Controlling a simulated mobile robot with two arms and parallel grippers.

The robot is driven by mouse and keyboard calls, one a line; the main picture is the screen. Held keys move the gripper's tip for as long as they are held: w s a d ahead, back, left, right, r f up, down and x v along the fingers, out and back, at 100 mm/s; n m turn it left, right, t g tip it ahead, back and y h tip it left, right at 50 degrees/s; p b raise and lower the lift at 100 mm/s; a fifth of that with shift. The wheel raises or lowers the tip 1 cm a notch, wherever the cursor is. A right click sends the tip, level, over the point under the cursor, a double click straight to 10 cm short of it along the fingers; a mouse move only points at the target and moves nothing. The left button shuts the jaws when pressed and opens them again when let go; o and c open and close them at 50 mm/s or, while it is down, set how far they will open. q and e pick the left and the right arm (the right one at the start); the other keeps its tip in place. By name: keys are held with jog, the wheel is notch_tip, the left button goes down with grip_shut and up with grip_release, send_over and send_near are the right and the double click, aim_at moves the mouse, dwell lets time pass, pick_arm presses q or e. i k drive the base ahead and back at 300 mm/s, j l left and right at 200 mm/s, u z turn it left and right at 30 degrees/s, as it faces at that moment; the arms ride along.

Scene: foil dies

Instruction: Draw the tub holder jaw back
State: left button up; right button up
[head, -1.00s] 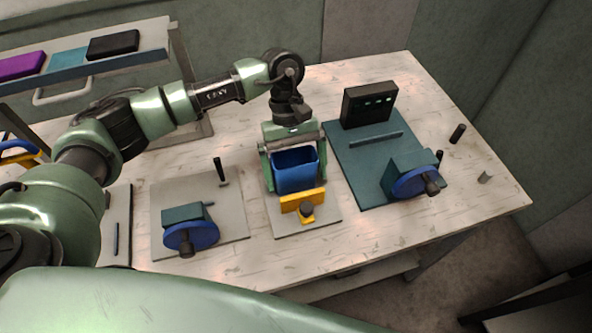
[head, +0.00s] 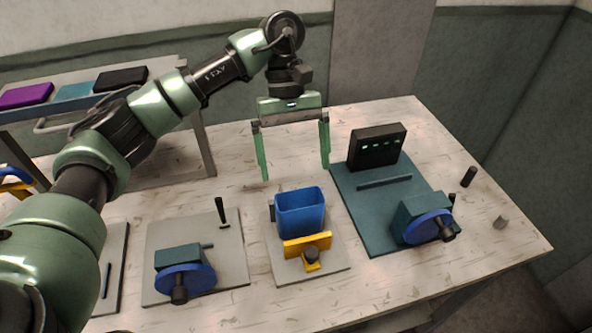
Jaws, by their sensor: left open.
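The blue tub (head: 301,213) stands upright on the light grey plate of the tub holder (head: 338,269). The yellow jaw (head: 307,245) with a dark knob (head: 311,256) is at the tub's front side, close against it; I cannot tell whether they touch. A small dark block (head: 272,211) shows at the tub's left side. My left gripper (head: 296,172) is open and empty, with its two green fingers pointing down above and behind the tub, clear of it. My right gripper is out of view.
Left of the holder is a grey plate with a blue-wheeled device (head: 185,279) and an upright black lever (head: 221,211). Right is a teal base (head: 368,207) with a black lamp box (head: 377,147) and another blue wheel (head: 428,227). Small cylinders lie at the right edge.

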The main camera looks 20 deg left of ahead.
aim_at(309, 248)
jog(key=k+l, duration=0.2)
jog(key=k, duration=0.25)
jog(key=k+l, duration=0.25)
jog(key=k, duration=0.25)
jog(key=k+l, duration=0.2)
jog(key=k, duration=0.25)
